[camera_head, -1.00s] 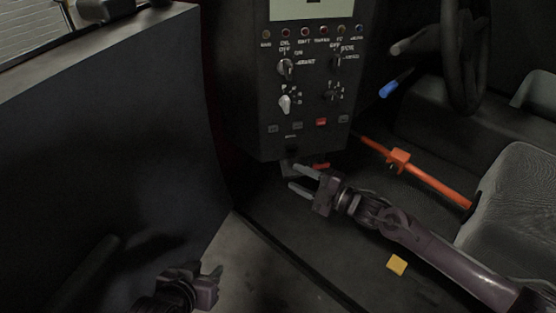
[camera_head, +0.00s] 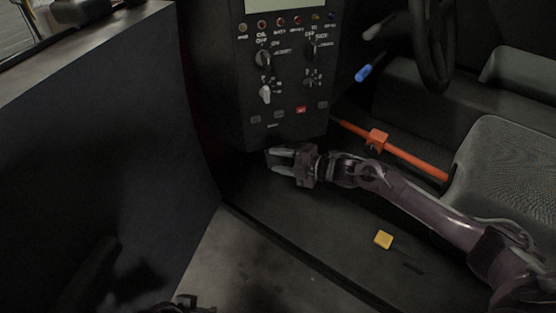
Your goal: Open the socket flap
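The dark control box (camera_head: 283,100) stands at upper centre, with lamps, knobs and small switches on its front. I cannot clearly make out a socket flap; the area around the box's lower edge is dark and partly behind my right gripper. My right gripper (camera_head: 275,162) is just below the box's bottom edge. Its two grey fingers point left and are apart, with nothing visible between them. Whether it touches the box I cannot tell. My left gripper (camera_head: 185,302) is mostly cut off at the bottom edge, so its fingers cannot be read.
An orange bar (camera_head: 415,162) with a clamp runs right of the box towards a grey seat (camera_head: 515,170). A blue-tipped lever (camera_head: 364,72) and steering wheel (camera_head: 432,50) are at upper right. A yellow block (camera_head: 383,240) lies on the dark floor. A dark panel (camera_head: 95,150) fills the left.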

